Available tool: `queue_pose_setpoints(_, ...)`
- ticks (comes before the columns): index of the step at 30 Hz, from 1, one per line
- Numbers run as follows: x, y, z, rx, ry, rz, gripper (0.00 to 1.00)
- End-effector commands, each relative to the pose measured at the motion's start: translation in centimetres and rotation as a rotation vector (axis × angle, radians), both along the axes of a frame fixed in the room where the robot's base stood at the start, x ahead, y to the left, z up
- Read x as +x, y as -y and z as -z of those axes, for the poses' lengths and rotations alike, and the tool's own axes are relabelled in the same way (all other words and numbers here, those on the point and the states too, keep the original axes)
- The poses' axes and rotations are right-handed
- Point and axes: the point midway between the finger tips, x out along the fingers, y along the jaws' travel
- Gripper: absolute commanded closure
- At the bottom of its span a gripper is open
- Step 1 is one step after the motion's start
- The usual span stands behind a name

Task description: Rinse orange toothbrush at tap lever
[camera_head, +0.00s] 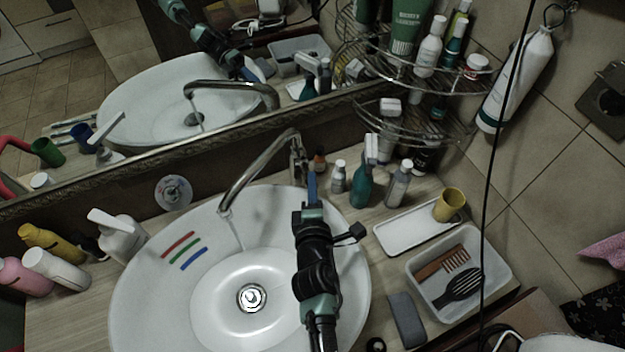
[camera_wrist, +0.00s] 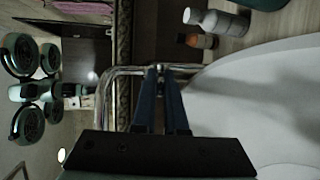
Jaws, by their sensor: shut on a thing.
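My gripper (camera_head: 311,178) reaches over the basin's back rim to the tap. In the wrist view its two blue fingers (camera_wrist: 161,82) point at the tap lever (camera_wrist: 159,70) and are shut on it, with a narrow gap between them. The chrome tap (camera_head: 258,166) arches from the back rim over the white basin (camera_head: 140,290). A thin pale streak below the spout looks like running water. Three short strips, red, green and blue, lie on the basin's left slope (camera_head: 184,251). I cannot make out an orange toothbrush in either view.
A teal spray bottle (camera_head: 361,185) and small bottles stand right of the tap. A white tray (camera_head: 400,238) with a yellow cup (camera_head: 449,205) and a bin (camera_head: 500,262) with a comb and brush are at right. A pump bottle (camera_head: 120,240) stands left. A mirror runs behind.

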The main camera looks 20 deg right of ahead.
Motion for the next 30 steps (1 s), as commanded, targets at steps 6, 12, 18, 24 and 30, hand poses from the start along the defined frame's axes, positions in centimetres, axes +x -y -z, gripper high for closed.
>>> queue_pose_setpoints(6,0.0,0.0,0.1,0.000,0.000,0.000,0.86)
queue_pose_setpoints(12,0.0,0.0,0.1,0.000,0.000,0.000,0.78)
queue_pose_setpoints(18,-0.2,-0.1,0.0,0.000,0.000,0.000,0.78)
queue_pose_setpoints(24,-2.2,-0.8,-0.5,0.000,-0.001,0.000,0.78)
queue_pose_setpoints(30,-5.6,-2.2,-1.2,0.001,-0.001,-0.001,0.78)
